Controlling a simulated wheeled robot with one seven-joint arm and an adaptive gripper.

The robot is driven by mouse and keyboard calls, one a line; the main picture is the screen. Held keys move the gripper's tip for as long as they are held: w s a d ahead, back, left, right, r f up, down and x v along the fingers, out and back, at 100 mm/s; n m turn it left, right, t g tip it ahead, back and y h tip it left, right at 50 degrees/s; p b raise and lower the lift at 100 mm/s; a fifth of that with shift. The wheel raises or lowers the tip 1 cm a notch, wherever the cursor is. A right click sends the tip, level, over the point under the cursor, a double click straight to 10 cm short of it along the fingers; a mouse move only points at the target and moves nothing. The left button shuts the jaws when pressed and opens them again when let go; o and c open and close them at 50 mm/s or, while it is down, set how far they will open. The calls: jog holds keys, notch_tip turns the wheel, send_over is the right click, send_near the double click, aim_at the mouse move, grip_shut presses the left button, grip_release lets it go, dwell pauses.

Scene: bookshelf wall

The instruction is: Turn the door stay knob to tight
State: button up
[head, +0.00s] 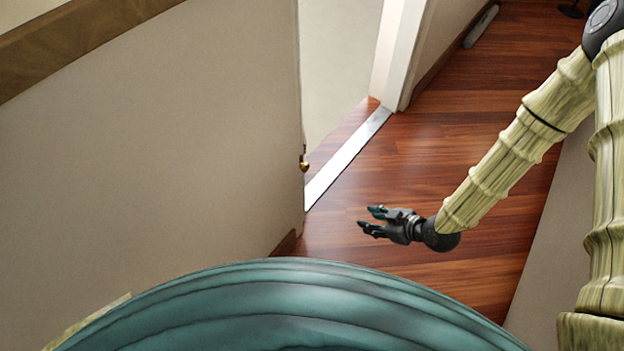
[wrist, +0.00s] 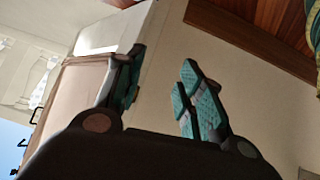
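My gripper (head: 372,220) is in the middle of the head view, at the end of the arm reaching in from the right, above the wooden floor. Its two teal-padded fingers are apart with nothing between them. They also show spread in the wrist view (wrist: 160,62). A small brass fitting (head: 304,162) sits on the edge of the beige wall or door panel, left of and above my gripper in the picture and apart from it. I cannot tell whether it is the door stay knob. No knob can be clearly made out in the wrist view.
The large beige panel (head: 150,140) fills the left. A pale metal threshold strip (head: 345,158) crosses the doorway beside a white door frame (head: 400,50). Bare wooden floor (head: 450,125) lies around my gripper. A pinkish box-like surface (wrist: 75,90) shows behind the left finger.

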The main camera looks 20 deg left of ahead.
jog(key=w+a+n+y+b, duration=0.4)
jog(key=w+a+n+b, duration=0.3)
jog(key=w+n, duration=0.15)
jog(key=n+g+y+b, duration=0.3)
jog(key=n+g+b, duration=0.2)
jog(key=n+b, duration=0.7)
send_near(307, 168)
jog(key=a, duration=0.2)
jog(key=a+f+n, duration=0.1)
jog(key=a, duration=0.1)
jog(key=a+n+b, duration=0.1)
jog(key=a, duration=0.2)
jog(key=shift+s+f+n, duration=0.25)
jog(key=shift+s+f, duration=0.05)
jog(key=shift+f, duration=0.1)
jog(key=shift+a, duration=0.6)
jog(key=c, duration=0.7)
